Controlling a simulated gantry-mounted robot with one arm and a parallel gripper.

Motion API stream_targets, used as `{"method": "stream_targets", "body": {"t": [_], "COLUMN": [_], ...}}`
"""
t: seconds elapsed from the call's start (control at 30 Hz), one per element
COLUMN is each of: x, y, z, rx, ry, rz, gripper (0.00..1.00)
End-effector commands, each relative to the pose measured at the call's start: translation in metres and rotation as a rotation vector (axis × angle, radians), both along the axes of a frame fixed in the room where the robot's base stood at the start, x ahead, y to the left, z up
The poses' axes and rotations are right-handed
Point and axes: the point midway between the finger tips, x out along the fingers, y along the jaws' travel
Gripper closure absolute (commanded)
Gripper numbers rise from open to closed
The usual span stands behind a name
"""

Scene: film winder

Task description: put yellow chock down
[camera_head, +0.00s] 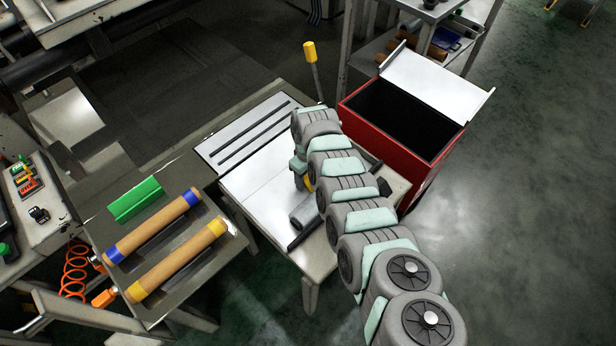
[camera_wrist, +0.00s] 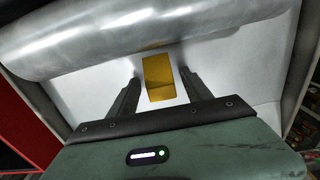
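The yellow chock (camera_wrist: 159,78) shows in the wrist view between the two fingertips of my gripper (camera_wrist: 160,76), over a white surface. A narrow gap shows between the chock and each finger, so my gripper looks open around it. In the head view a small bit of the yellow chock (camera_head: 308,184) shows under the end of my arm, over the white table (camera_head: 262,190). The arm hides most of my gripper and the chock there. The exact contact of the chock with the surface cannot be told.
A grey cylinder (camera_wrist: 130,32) lies close beyond the fingertips. A red bin (camera_head: 390,142) with an open top stands right of the table. On the left bench lie a green chock (camera_head: 135,200) and two rolls with blue (camera_head: 153,228) and yellow (camera_head: 178,262) ends.

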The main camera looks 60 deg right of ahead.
Motion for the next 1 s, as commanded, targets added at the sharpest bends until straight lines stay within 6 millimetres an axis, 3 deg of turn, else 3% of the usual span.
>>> {"method": "stream_targets", "body": {"t": [0.23, 0.37, 0.8, 1.0], "x": [0.0, 0.0, 0.001, 0.0], "y": [0.0, 0.0, 0.0, -0.001], "z": [0.001, 0.012, 0.089, 0.116], "rx": [0.0, -0.001, -0.002, -0.003], "ry": [0.0, -0.001, -0.003, -0.001], "rz": [0.0, 0.0, 0.0, -0.002], "gripper": [0.42, 0.42, 0.42, 0.42]}}
